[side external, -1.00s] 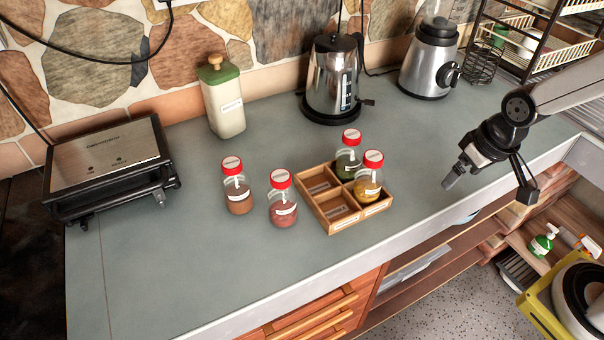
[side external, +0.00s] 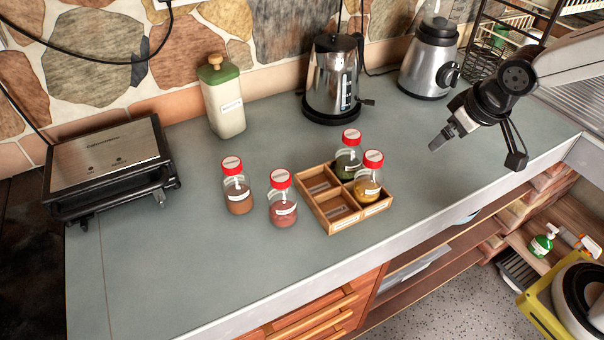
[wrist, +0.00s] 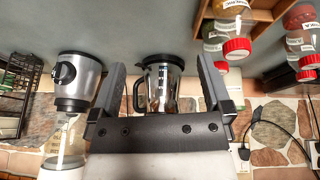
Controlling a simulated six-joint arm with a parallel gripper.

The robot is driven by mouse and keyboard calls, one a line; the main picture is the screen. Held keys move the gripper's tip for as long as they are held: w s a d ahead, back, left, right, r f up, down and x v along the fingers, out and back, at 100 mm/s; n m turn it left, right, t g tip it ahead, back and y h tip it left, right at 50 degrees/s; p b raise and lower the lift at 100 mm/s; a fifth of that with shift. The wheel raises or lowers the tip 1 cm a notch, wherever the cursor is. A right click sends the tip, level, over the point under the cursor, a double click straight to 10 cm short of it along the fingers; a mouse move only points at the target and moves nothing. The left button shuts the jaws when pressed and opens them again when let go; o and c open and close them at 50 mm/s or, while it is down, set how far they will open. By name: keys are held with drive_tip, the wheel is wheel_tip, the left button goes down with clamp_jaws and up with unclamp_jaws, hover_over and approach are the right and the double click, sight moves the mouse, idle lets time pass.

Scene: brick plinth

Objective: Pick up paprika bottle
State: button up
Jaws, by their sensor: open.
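Two red-capped spice bottles stand upright on the counter, left of the wooden box: one with dark red contents (side external: 283,212) and one with brown contents (side external: 238,200). The labels are too small to read surely; the dark red one looks like the paprika bottle, and it also shows at the right of the wrist view (wrist: 300,18). My gripper (side external: 438,142) is open and empty above the counter, right of the box and apart from every bottle. Its two fingers (wrist: 160,65) are spread in the wrist view.
The divided wooden box (side external: 330,222) holds a green-filled bottle (side external: 347,166) and a yellow-filled bottle (side external: 367,190); its left compartments are empty. A kettle (side external: 332,85), blender (side external: 428,65), canister (side external: 224,105) and grill (side external: 108,165) stand behind and left. The front counter is clear.

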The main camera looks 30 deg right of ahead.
drive_tip(key=w+a+n+t, duration=0.2)
drive_tip(key=w+a, duration=0.1)
drive_tip(key=w, duration=0.2)
drive_tip(key=n+y, duration=0.8)
drive_tip(key=y, duration=0.3)
approach(286, 176)
drive_tip(key=w+a+r, duration=0.3)
drive_tip(key=f, duration=0.5)
drive_tip(key=shift+s+a+f, duration=0.2)
drive_tip(key=shift+s+a, duration=0.05)
drive_tip(key=shift+a, duration=0.15)
drive_tip(key=shift+x, duration=1.3)
